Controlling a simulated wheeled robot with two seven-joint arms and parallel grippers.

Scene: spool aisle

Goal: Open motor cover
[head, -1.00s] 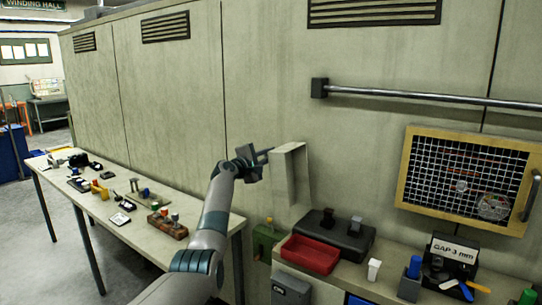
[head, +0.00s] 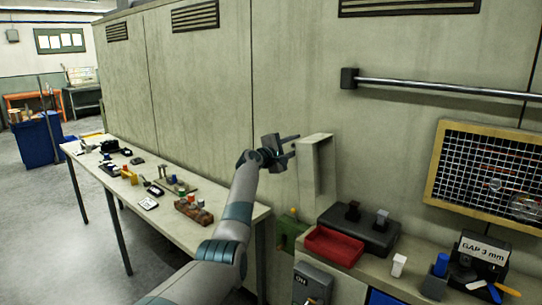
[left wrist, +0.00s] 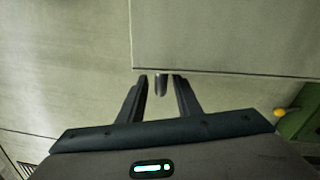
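The motor cover (head: 308,168) appears to be the pale, shallow box-like panel standing out from the cabinet wall in the head view. In the left wrist view, a pale panel (left wrist: 235,38) with a straight lower edge fills the upper right. My left gripper (head: 294,147) is at the panel's upper left side, with its two fingers apart and pointing toward it. In the left wrist view, a short grey peg (left wrist: 160,84) shows between the spread fingers. I cannot tell whether they touch it. My right gripper is not in view.
A green box (head: 289,232) with a yellow knob is below the panel. A bench at the lower right holds a red tray (head: 333,246) and a black case (head: 358,230). A long table (head: 150,190) with small parts stands left. A metal rail (head: 440,87) crosses the wall.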

